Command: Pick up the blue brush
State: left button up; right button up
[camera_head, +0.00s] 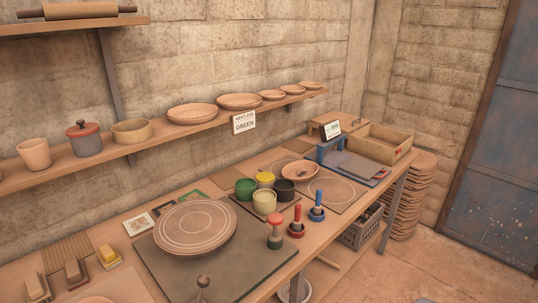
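A third upright tool with a pale red, rounded top (275,231) stands further left. The three are close together but look apart. Neither of my grippers shows in the head view, and nothing is seen touching the blue brush.
Green, yellow, cream and black cups (264,200) stand behind the brushes. A large round disc (195,226) lies on a dark board (264,261) to the left. A blue-framed press (345,165) and wooden tray (381,146) are at the back right. Open floor (390,275) lies right of the bench.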

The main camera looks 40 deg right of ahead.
aim_at(317, 207)
jog(key=z, duration=1.75)
